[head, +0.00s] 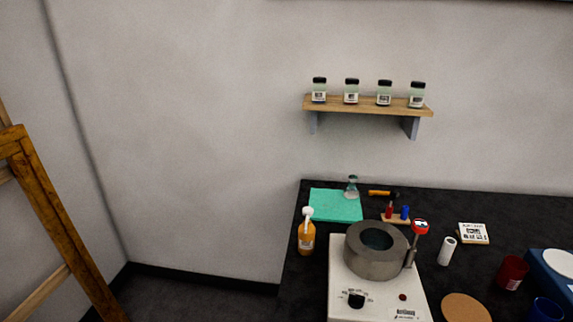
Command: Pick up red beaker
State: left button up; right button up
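A red beaker (512,272) stands upright on the dark bench (460,274) at the lower right in the head view. A blue tray or box edge is close on its right. Neither of my grippers shows in this view.
A white heating device (379,299) with a round metal pot (376,251) stands left of the beaker. A cork disc (466,307), a white cylinder (447,251) and a blue cup (546,310) are near the beaker. An orange bottle (306,235) stands near the bench's left edge.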

aim_at(513, 270)
jog(key=k+z, duration=0.2)
jog(key=z, duration=0.3)
jog(key=k+z, duration=0.15)
jog(key=z, duration=0.3)
jog(key=k+l+z, duration=0.15)
jog(key=z, duration=0.35)
